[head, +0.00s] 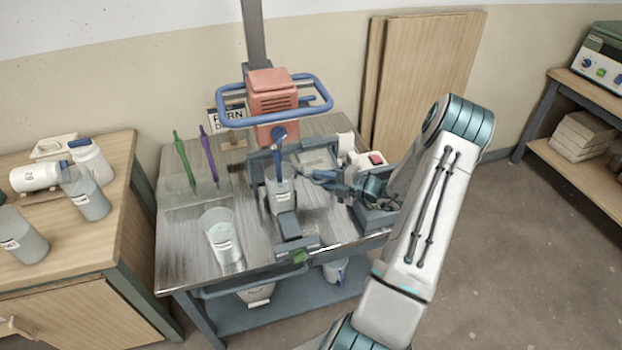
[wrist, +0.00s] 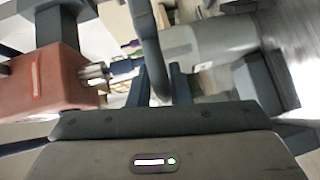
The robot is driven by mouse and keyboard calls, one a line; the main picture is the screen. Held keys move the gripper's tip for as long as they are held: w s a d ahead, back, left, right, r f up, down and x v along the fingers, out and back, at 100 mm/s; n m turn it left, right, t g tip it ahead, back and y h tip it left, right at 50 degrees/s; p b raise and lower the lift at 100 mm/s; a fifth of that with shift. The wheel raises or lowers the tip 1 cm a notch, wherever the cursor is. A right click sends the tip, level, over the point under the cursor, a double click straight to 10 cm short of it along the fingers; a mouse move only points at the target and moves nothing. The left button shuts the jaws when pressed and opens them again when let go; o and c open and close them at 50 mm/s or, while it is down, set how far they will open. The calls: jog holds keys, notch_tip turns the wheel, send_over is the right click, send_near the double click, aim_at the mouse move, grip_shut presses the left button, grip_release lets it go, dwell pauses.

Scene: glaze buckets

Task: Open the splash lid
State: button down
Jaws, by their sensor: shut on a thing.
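The mixer's red motor head (head: 272,95) with a blue ring guard stands over the table, and it shows at the left of the wrist view (wrist: 50,88). Its blue shaft (head: 279,164) reaches down into a clear bucket (head: 281,196), which lies across the upper right of the wrist view (wrist: 222,42). My gripper (head: 318,178) is at the bucket's right side, near its rim. In the wrist view my fingers (wrist: 168,85) are shut on a grey bar (wrist: 149,42). This bar may be the splash lid's handle; the lid itself is not clearly visible.
Another clear bucket (head: 222,238) stands at the table's front left. Green (head: 184,160) and purple (head: 208,155) sticks stand behind it. A small box with a red switch (head: 375,158) is behind my wrist. A wooden cabinet (head: 100,235) with bottles stands left. Floor at right is clear.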

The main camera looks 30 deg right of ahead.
jog(key=shift+s+a+f, duration=0.15)
jog(key=shift+s+f, duration=0.1)
jog(key=shift+f, duration=0.25)
jog(key=c, duration=1.5)
grip_release()
jog(key=shift+w+r, duration=0.1)
jog(key=shift+w+r, duration=0.1)
jog(key=shift+r, duration=0.05)
jog(key=b+v, duration=0.1)
jog(key=v, duration=1.3)
jog(key=shift+r+b, duration=0.1)
jog(key=shift+b, duration=0.3)
jog(key=shift+w, duration=0.1)
